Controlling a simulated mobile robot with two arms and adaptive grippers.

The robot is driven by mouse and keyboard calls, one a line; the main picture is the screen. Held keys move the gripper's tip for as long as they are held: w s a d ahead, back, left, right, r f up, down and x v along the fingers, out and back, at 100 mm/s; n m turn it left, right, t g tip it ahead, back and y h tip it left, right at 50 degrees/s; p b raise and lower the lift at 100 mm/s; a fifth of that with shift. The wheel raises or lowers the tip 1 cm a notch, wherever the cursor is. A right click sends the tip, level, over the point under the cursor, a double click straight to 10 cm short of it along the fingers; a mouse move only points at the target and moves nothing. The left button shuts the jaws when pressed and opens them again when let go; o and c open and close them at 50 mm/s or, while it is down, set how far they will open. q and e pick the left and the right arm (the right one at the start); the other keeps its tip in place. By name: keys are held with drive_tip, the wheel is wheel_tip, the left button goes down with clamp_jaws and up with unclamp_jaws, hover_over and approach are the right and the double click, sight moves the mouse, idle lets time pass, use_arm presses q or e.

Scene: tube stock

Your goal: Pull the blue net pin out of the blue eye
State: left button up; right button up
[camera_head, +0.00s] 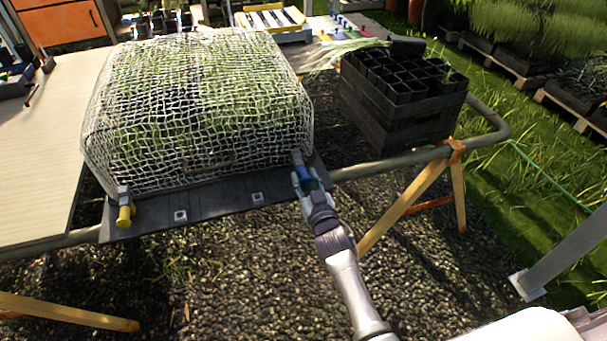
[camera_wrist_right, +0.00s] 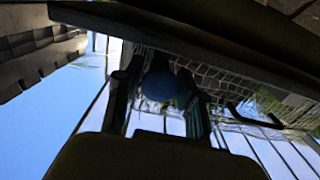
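The blue net pin (camera_head: 304,173) is at the front right corner of the white net, by the edge of the dark tray (camera_head: 225,202). My right gripper (camera_head: 307,181) is at it, with one finger on each side. In the right wrist view, the pin's round blue head (camera_wrist_right: 161,86) lies between the fingers (camera_wrist_right: 160,78), with no clear gap on either side, so the gripper looks shut on it. The blue eye is hidden by the gripper and pin. My left gripper is not in view.
A yellow pin (camera_head: 124,212) stands at the tray's front left corner. The white net (camera_head: 200,110) covers green seedlings. A dark crate of pots (camera_head: 400,120) stands to the right. An orange trestle leg (camera_head: 405,207) is below it. Space in front of the tray is open over gravel.

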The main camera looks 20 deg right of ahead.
drive_tip(key=c, duration=0.4)
drive_tip(key=shift+c, duration=0.2)
drive_tip(key=shift+s, duration=0.1)
drive_tip(key=shift+s+d+p, duration=0.1)
drive_tip(key=shift+s+p, duration=1.25)
drive_tip(key=shift+s, duration=0.9)
drive_tip(key=shift+s+p, duration=1.05)
drive_tip(key=shift+s, duration=1.35)
